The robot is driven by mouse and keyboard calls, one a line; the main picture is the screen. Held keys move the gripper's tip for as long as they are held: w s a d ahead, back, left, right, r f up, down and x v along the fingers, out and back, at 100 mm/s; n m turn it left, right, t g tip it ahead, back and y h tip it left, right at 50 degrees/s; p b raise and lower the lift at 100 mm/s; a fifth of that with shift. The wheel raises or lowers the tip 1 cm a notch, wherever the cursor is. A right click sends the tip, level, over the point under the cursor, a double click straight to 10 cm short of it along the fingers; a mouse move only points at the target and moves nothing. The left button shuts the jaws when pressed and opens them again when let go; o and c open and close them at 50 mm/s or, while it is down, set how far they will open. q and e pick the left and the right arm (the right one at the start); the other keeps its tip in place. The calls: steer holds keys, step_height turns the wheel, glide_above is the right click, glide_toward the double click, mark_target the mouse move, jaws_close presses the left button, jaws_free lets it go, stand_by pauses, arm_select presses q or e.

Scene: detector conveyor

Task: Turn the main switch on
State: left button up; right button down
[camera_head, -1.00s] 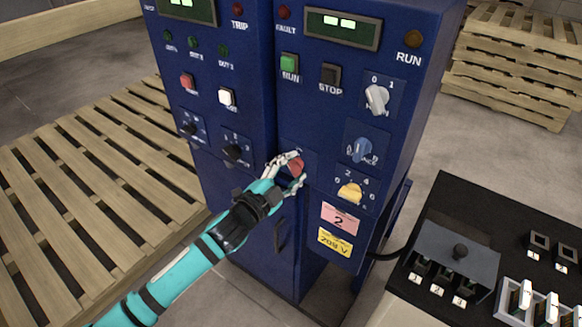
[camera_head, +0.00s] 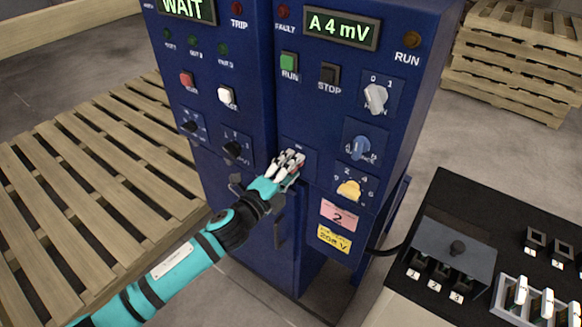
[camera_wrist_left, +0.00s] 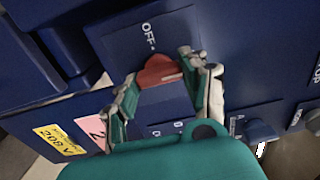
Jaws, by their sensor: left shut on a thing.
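The main switch is a red knob (camera_wrist_left: 160,71) on a dark blue panel. In the left wrist view it sits between my left gripper's fingertips (camera_wrist_left: 158,76), with the OFF label (camera_wrist_left: 148,35) beside it. My left gripper (camera_head: 291,160) is shut on this knob at the middle of the cabinet front in the head view. There the knob is almost wholly hidden by the fingers. The left display (camera_head: 187,9) reads WAIT and the right display (camera_head: 341,27) reads A 4 mV. My right gripper is not in view.
A white rotary knob (camera_head: 375,97), a blue one (camera_head: 359,148) and a yellow one (camera_head: 349,190) are right of my gripper. Pink (camera_head: 338,215) and yellow labels lie below. A wooden pallet (camera_head: 95,190) is at left, and a black table (camera_head: 500,215) at right.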

arm_select(q)
steer(key=shift+f, duration=0.1)
stand_by(0.3)
steer(key=o, duration=1.2)
steer(key=shift+c, duration=0.2)
steer(key=v, duration=1.2)
